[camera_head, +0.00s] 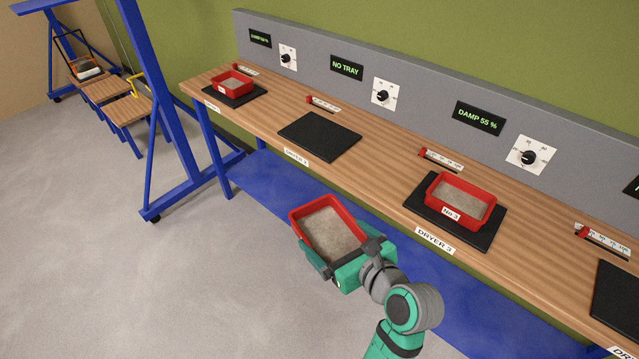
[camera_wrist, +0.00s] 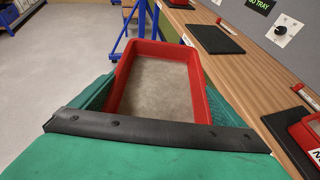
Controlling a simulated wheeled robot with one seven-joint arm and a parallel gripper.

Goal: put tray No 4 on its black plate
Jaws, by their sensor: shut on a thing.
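My gripper (camera_head: 345,258) is shut on a red tray (camera_head: 296,222) filled with grey-brown sand and holds it level in front of the bench, over the floor side. The held tray also shows in the wrist view (camera_wrist: 199,85), between the green fingers. No number on it is visible. An empty black plate (camera_head: 320,137) lies at Dryer 2, whose display reads NO TRAY. Another black plate (camera_head: 617,300) is cut off at the right edge; its visible part is bare. Tray No 3 (camera_head: 451,213) sits on the Dryer 3 plate (camera_head: 487,238).
Another red tray (camera_head: 221,88) sits on the far-left plate. The wooden bench (camera_head: 378,184) has red-ended scales and dial panels behind the plates. A blue shelf (camera_head: 275,180) runs below. A blue gantry frame (camera_head: 155,100) stands at left.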

